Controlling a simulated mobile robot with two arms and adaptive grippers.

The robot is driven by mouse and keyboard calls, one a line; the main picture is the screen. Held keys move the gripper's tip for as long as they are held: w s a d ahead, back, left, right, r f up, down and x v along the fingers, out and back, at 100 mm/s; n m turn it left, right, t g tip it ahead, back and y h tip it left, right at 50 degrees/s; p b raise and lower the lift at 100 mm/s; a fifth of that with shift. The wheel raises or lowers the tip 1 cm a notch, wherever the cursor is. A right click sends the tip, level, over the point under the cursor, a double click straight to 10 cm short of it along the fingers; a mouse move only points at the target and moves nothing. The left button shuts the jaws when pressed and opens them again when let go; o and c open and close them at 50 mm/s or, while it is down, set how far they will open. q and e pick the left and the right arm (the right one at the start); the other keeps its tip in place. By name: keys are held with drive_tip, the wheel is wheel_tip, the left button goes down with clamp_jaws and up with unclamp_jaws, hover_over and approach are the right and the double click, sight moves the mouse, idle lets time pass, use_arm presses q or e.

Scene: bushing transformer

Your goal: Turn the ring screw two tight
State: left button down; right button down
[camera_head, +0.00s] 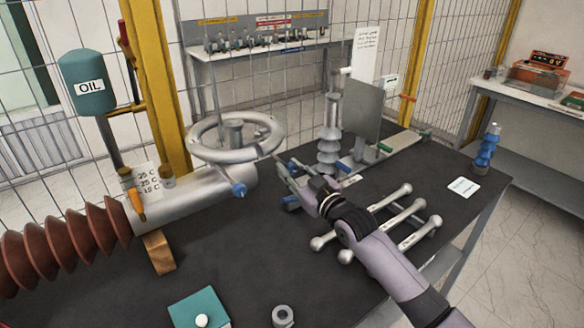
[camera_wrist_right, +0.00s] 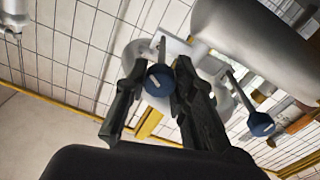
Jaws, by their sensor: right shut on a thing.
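A grey metal ring (camera_head: 262,143) with a central hub is at the end of a thick silver cylinder (camera_head: 180,195) on the dark table. A blue-headed screw (camera_head: 238,189) shows at the cylinder's end. My right gripper (camera_head: 288,176) is beside the ring, on its right. In the wrist view my right gripper (camera_wrist_right: 161,80) is shut on a blue-headed screw (camera_wrist_right: 160,82), with its round head between the fingers. A second blue-headed screw (camera_wrist_right: 261,124) is off to the right there. I cannot tell how deep either screw sits. My left gripper is out of view.
Silver wrenches (camera_head: 385,215) lie under and beside my right arm. A grey ribbed bushing (camera_head: 328,145) and an upright plate (camera_head: 362,115) stand behind it. A teal box (camera_head: 198,308) and a metal nut (camera_head: 283,316) are at the front.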

drive_tip(key=m+p, duration=0.1)
drive_tip(key=m, duration=0.3)
drive_tip(key=shift+f+m, duration=0.1)
drive_tip(key=shift+m, duration=0.3)
drive_tip(key=shift+m+h+p, duration=0.3)
drive_tip(key=shift+m+p, duration=0.35)
drive_tip(key=shift+m, duration=1.65)
drive_tip(key=shift+f, duration=0.1)
drive_tip(key=c, duration=1.3)
unclamp_jaws()
drive_tip(key=shift+r, duration=0.2)
drive_tip(key=v, duration=1.2)
